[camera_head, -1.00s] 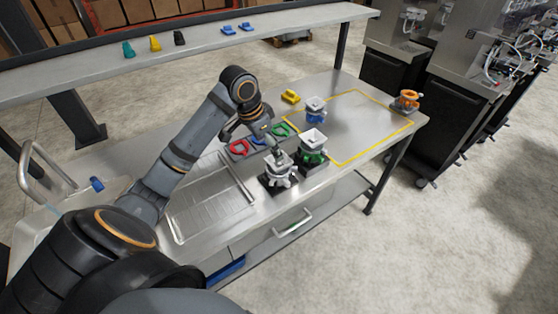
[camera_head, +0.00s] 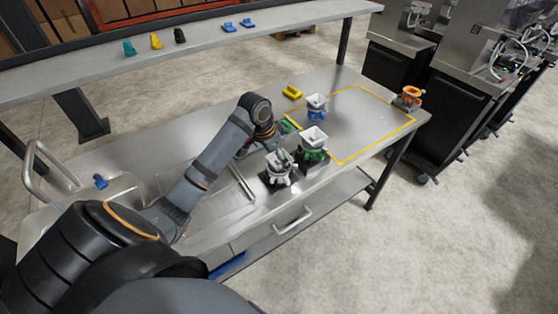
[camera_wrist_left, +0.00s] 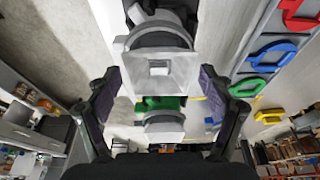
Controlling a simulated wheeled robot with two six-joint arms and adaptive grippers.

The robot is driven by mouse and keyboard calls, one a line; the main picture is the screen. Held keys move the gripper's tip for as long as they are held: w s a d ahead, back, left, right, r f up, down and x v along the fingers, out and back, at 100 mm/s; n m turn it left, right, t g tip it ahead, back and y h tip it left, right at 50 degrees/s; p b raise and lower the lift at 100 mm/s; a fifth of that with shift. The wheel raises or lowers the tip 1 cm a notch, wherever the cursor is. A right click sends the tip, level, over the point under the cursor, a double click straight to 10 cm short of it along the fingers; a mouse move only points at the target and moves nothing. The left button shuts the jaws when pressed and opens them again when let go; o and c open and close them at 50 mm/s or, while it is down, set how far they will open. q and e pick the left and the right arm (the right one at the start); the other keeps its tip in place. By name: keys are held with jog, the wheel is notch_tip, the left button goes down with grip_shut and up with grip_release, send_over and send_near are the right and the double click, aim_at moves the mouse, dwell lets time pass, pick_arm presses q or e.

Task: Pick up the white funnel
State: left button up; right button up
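The white funnel (camera_head: 273,163) has a square, open top and sits in a white valve-like body on a dark block near the table's front edge. In the left wrist view its square rim (camera_wrist_left: 157,72) faces me and fills the middle. My left gripper (camera_wrist_left: 160,82) is open, with one finger on each side of the rim. Whether either finger touches it I cannot tell. In the head view the left gripper (camera_head: 282,154) is low over the funnel and partly covers it. My right gripper is not in view.
A funnel on a green body (camera_head: 313,138) stands close behind to the right; one on a blue body (camera_head: 316,105) is farther back. An orange piece (camera_head: 408,97) stands at the far right corner. A yellow-taped area (camera_head: 350,160) is mostly clear.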

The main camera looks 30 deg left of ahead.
pick_arm(q)
jog(key=c, duration=0.7)
jog(key=shift+o, duration=0.2)
